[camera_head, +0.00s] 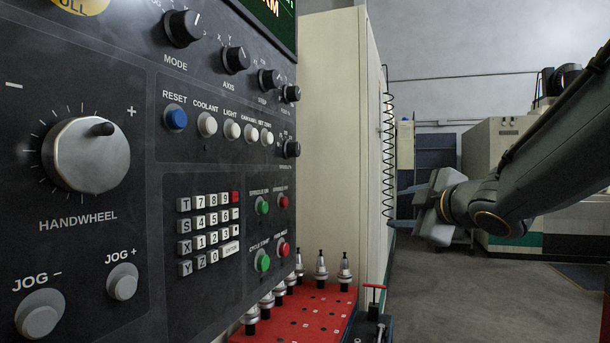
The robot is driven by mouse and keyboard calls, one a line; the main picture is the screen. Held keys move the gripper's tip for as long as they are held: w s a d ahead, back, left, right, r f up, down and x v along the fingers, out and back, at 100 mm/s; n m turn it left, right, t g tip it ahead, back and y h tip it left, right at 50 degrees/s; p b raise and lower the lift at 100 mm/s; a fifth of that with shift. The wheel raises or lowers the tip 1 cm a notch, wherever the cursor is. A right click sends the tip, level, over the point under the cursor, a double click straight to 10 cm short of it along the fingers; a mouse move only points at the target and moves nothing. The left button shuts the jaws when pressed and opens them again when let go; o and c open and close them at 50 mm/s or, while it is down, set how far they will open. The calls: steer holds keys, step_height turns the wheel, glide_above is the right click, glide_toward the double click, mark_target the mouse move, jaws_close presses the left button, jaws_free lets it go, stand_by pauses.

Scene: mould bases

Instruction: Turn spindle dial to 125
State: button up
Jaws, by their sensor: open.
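The black control panel (150,240) fills the left side of the view, seen at a steep angle. A small black dial (291,149) sits at its right edge, right of the button row; its label looks like it begins with "SPINDLE", but its scale and setting are too small to read. Another small black dial (291,93) is above it. My gripper (402,206) is at right centre, open and empty, its fingers pointing left toward the panel side. It is well apart from the dials and touches nothing that I can see.
MODE (183,28), AXIS (236,60) and STEP (268,79) knobs run along the panel top. A large handwheel (86,155) projects at left. A cream cabinet (335,130) stands behind the panel. The floor at right is open.

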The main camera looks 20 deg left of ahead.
steer(key=s+a+r+n+g+y+b, duration=0.2)
steer(key=s+a+r+n+y, duration=0.35)
steer(key=a+r+n, duration=0.35)
steer(key=n+g+y, duration=0.4)
steer(key=n, duration=0.1)
glide_toward(298, 149)
steer(key=x, duration=0.7)
steer(key=shift+a, duration=0.2)
steer(key=shift+w+a, duration=0.15)
steer(key=shift+a, duration=0.3)
steer(key=c, duration=1.1)
